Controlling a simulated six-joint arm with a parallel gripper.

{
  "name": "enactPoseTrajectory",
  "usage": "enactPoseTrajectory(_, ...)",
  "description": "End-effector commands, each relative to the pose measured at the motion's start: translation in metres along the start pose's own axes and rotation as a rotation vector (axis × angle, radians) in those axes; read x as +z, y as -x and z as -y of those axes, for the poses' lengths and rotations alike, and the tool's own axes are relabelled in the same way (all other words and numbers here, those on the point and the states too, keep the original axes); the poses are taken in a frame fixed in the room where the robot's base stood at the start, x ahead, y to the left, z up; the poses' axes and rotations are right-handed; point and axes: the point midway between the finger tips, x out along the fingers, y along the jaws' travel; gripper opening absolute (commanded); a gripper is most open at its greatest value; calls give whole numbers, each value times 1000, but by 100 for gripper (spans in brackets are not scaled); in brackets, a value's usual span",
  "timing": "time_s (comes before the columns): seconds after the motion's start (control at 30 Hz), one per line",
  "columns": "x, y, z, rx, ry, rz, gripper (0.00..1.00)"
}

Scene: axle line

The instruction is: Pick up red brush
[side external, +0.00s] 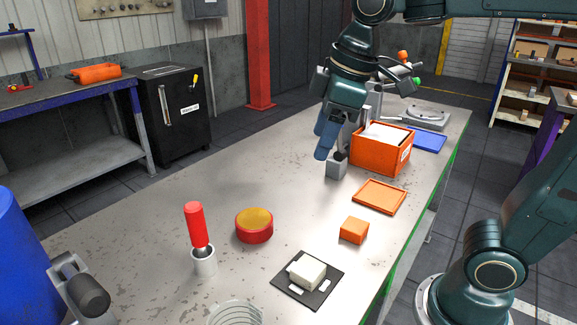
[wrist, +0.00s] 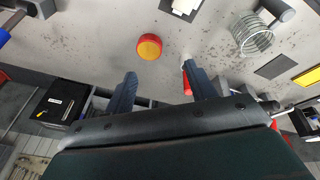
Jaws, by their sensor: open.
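The red brush (side external: 196,224) stands upright in a small light-grey cup (side external: 204,262) at the left front of the table in the side external view. Its red handle points up and its lower end is hidden in the cup. In the wrist view a red part of it (wrist: 187,84) shows beside my right-hand finger, partly covered. My gripper (side external: 332,140) is open and empty, toward the table's far end, above and near a grey block (side external: 336,169). In the wrist view my gripper (wrist: 160,82) shows two spread blue fingers. It is well apart from the brush.
A red round tin with a yellow top (side external: 254,225) stands right of the brush. An orange block (side external: 354,230), an orange tray (side external: 380,196), a black mat with a white block (side external: 307,273) and a wire coil (side external: 235,314) lie around. An orange bin (side external: 382,150) stands near my gripper.

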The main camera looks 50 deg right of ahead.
Motion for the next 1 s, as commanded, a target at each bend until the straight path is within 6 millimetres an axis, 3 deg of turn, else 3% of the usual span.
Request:
enactPoseTrajectory(0.37, -85, -22, 0, -85, 367, 87, 56)
enactPoseTrajectory(0.7, -154, -60, 17, -173, 696, 149, 56)
enactPoseTrajectory(1.0, -194, -93, 37, -240, 919, 183, 56)
